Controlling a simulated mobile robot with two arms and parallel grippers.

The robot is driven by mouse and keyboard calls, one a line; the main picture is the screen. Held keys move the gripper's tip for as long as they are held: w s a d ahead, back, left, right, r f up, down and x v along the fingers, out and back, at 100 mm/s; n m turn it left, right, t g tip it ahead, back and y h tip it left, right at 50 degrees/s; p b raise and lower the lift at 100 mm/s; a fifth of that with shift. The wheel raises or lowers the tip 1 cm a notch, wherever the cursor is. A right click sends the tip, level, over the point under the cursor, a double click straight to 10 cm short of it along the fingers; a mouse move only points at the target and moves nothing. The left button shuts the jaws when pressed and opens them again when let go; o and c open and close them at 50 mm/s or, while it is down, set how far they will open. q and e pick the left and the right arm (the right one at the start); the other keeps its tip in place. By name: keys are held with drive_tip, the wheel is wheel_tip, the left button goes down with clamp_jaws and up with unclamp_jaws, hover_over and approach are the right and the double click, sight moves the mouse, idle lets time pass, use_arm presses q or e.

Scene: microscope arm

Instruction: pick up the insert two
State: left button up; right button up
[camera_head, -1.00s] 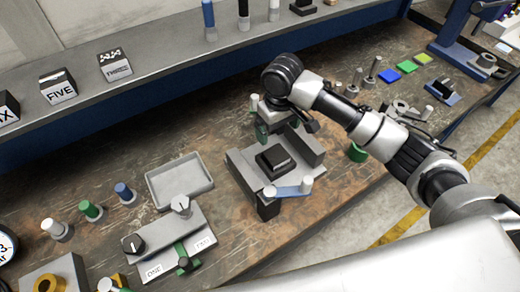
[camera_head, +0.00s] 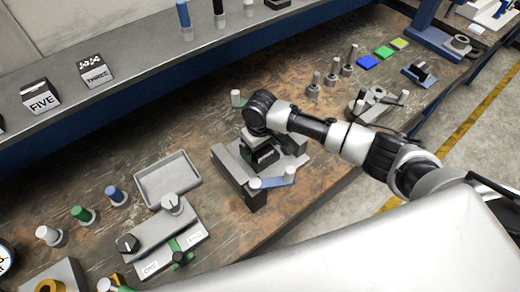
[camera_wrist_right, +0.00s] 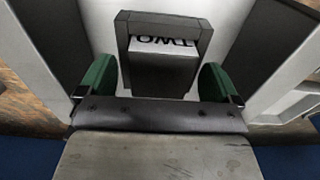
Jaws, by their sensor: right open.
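Insert two is a dark block whose upside-down "TWO" label (camera_wrist_right: 165,43) faces the right wrist camera. In the head view the block (camera_head: 264,163) sits in the grey fixture (camera_head: 232,167) on the bench, partly hidden by my right gripper. My right gripper (camera_wrist_right: 157,84) is open, with a green finger on each side of the block in the wrist view. Gaps show between the block and both fingers. In the head view the right wrist is directly over the fixture and the fingertips are hidden. My left gripper is not in view.
A blue lever (camera_head: 272,181) lies at the fixture's front. An empty grey tray (camera_head: 168,178) is to its left, beside a plate with knobs (camera_head: 165,240). Blocks labelled FIVE (camera_head: 40,98) and THREE (camera_head: 95,72) stand on the shelf. Metal posts (camera_head: 331,78) stand farther back.

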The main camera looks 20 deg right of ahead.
drive_tip(key=c, duration=1.7)
drive_tip(key=shift+w+r, duration=0.15)
clamp_jaws()
